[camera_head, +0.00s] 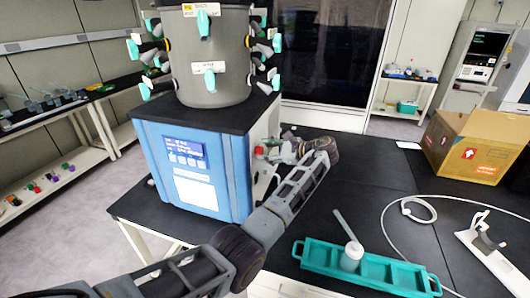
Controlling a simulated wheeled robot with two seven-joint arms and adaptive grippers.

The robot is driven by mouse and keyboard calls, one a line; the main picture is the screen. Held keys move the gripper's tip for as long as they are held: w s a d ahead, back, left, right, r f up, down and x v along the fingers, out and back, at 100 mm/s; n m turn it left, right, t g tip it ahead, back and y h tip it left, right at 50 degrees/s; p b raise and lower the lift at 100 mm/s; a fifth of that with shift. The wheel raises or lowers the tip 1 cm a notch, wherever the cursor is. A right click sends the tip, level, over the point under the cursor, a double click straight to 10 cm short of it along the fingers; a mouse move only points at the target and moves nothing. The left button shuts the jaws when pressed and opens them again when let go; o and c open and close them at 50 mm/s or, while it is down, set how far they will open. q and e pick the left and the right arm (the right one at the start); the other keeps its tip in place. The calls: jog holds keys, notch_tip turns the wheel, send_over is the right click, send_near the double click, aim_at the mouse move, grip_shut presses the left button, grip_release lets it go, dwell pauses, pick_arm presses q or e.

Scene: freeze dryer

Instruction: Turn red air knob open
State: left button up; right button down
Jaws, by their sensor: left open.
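The freeze dryer (192,172) is a blue and white cabinet with a grey drum (210,60) on top. The red air knob (260,150) shows as a small red spot on the cabinet's right side. My left arm comes in from the bottom left, and its wrist bends back toward that side. My left gripper (272,152) is open at the knob, its fingers pointing left. The fingers partly hide the knob. I cannot tell whether they touch it or are around it. My right gripper is not in view.
A white cable (395,232), a white stand (490,245) and a cardboard box (470,145) are on the right. The table behind my forearm is mostly clear.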

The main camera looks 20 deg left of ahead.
pick_arm(q)
jog(key=v, duration=0.6)
jog(key=shift+d, duration=0.2)
jog(key=shift+s, duration=0.1)
